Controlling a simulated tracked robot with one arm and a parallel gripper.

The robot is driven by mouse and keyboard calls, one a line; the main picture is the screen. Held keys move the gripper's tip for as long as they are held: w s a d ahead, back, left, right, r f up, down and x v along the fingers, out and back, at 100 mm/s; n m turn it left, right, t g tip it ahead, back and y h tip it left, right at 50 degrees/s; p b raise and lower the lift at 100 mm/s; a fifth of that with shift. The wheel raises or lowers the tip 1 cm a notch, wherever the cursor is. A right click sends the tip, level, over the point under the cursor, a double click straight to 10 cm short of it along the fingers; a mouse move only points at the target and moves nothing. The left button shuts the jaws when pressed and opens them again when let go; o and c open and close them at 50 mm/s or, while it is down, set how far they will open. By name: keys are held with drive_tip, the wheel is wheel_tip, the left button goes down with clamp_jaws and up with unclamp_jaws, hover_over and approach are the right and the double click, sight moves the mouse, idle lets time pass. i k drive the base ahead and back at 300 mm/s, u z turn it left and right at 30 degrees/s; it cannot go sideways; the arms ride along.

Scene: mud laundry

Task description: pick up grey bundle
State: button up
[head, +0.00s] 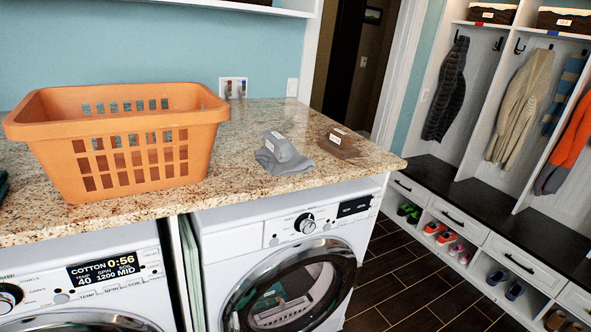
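A grey bundle (283,154) of folded or rolled cloth with a small white label lies on the granite countertop (235,195), above the right-hand washing machine. Part of its cloth spreads flat toward the front. It stands clear of the orange basket to its left and of a brown bundle just behind it to the right. My gripper does not show in the head view.
An orange laundry basket (130,140) fills the counter's left part. A brown labelled bundle (340,141) lies near the right end. Two front-loading machines (290,240) stand below. Open dark floor (400,285) lies right, before cubbies with coats and shoes.

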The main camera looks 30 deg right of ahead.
sight(279, 157)
drive_tip(key=u, duration=0.1)
drive_tip(key=k, duration=0.35)
drive_tip(key=z, duration=0.8)
drive_tip(key=i, duration=2)
drive_tip(key=u, duration=0.1)
